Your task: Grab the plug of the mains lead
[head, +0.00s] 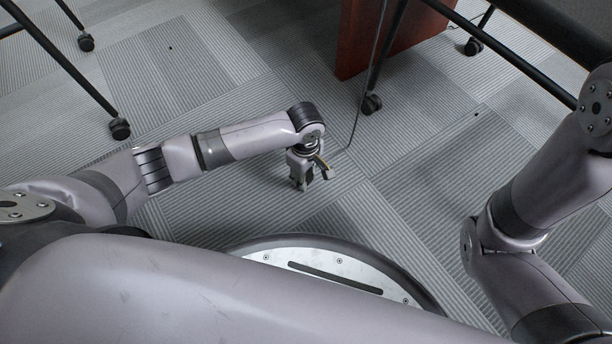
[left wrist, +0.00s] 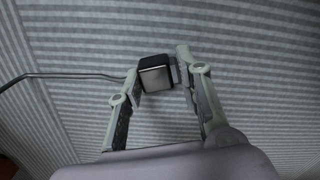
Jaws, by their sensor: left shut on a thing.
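The plug (left wrist: 154,76), a small dark block with a pale face, sits between the fingertips of my left gripper (left wrist: 160,76) in the left wrist view. The fingers touch it from both sides and are shut on it. The mains lead (left wrist: 70,76), thin and grey, runs from the plug to the left edge there. In the head view my left gripper (head: 312,180) points down close above the carpet, and I cannot make out the plug. The lead (head: 356,118) comes down from the top and curves toward this gripper. My right gripper is out of view.
A reddish-brown panel (head: 372,38) stands at the top, with black table legs and casters (head: 371,103) by it. Another caster (head: 119,128) stands at the upper left. The striped grey carpet (head: 240,80) between is clear.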

